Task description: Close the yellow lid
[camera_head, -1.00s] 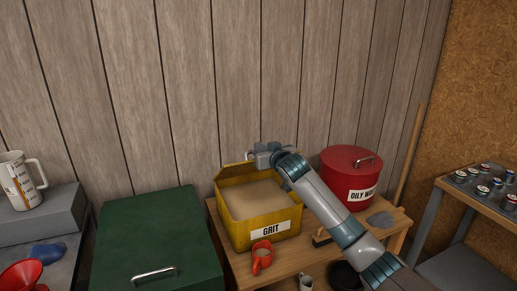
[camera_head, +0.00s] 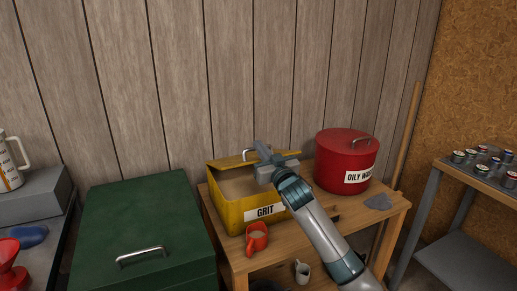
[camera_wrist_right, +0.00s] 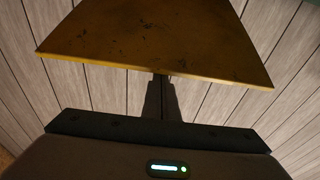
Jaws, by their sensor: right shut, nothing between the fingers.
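The yellow box labelled GRIT (camera_head: 234,213) stands on the wooden table, with pale grit inside. Its yellow lid (camera_head: 229,163) is hinged at the back and stands partly open, tilted over the rear of the box. A metal handle shows by the lid's top edge. My right gripper (camera_head: 261,148) is at the lid, above the box's right part, and hides some of both. In the right wrist view the yellow lid (camera_wrist_right: 155,40) fills the top, and the shut, empty fingers (camera_wrist_right: 161,88) reach its near edge; contact is unclear. My left gripper is not in view.
A red drum labelled OILY WASTE (camera_head: 341,163) stands right of the box. A green chest (camera_head: 140,220) is at the left. A plank wall is close behind.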

